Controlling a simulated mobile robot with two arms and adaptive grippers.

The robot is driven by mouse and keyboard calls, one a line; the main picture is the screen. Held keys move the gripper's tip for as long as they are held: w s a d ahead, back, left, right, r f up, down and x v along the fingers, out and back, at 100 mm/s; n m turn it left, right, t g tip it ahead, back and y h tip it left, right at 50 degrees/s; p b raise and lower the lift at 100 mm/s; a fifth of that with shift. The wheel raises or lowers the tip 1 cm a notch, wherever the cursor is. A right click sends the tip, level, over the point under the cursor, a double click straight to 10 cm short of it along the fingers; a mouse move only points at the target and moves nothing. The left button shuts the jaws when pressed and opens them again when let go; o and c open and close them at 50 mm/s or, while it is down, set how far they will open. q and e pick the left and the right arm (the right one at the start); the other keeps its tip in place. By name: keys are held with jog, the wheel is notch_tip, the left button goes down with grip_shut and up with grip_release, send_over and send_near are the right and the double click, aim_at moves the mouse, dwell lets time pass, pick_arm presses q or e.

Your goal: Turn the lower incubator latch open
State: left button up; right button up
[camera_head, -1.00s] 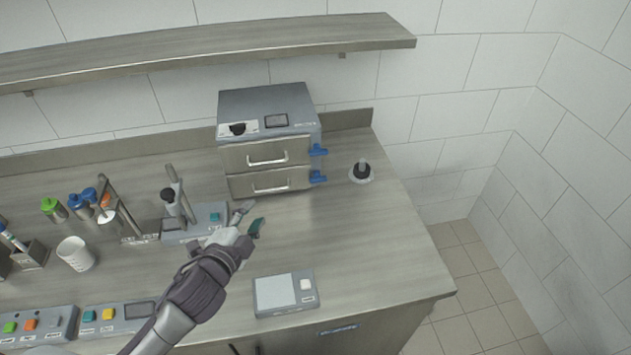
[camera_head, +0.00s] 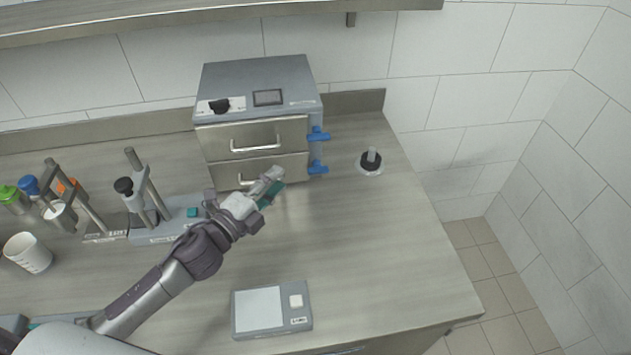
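The incubator (camera_head: 258,110) is a grey box with two stacked drawers at the back of the counter. Its lower latch (camera_head: 317,168) is a blue handle on the right front edge, beside the lower drawer (camera_head: 228,176). A matching blue upper latch (camera_head: 318,134) sits above it. Both latches look roughly horizontal. My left gripper (camera_head: 272,184) is in front of the lower drawer, left of and slightly below the lower latch, apart from it. Its fingers look open with nothing between them. They overlap the drawer's lower right part and hide some of its handle. My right gripper is not in view.
A flat scale-like device (camera_head: 272,309) lies at the front. A small black-and-white knob-like item (camera_head: 371,160) stands right of the incubator. A stand (camera_head: 165,222), a white cup (camera_head: 27,253) and colored-cap bottles are at left. The counter right of the gripper is clear.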

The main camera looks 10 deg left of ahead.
pick_arm(q)
jog(key=b, duration=0.8)
send_near(316, 174)
jog(key=v, duration=0.2)
jog(key=r+v, duration=0.1)
jog(key=v, duration=0.1)
jog(key=shift+s+a, duration=0.2)
jog(key=shift+s, duration=0.05)
jog(key=shift+f+b, duration=0.5)
jog(key=shift+b, duration=0.05)
jog(key=shift+w+d+r, duration=0.1)
jog(key=shift+w+d, duration=0.05)
jog(key=shift+w, duration=0.3)
jog(key=p+x, duration=0.2)
jog(key=x, duration=1.1)
jog(key=shift+s, duration=0.1)
grip_shut()
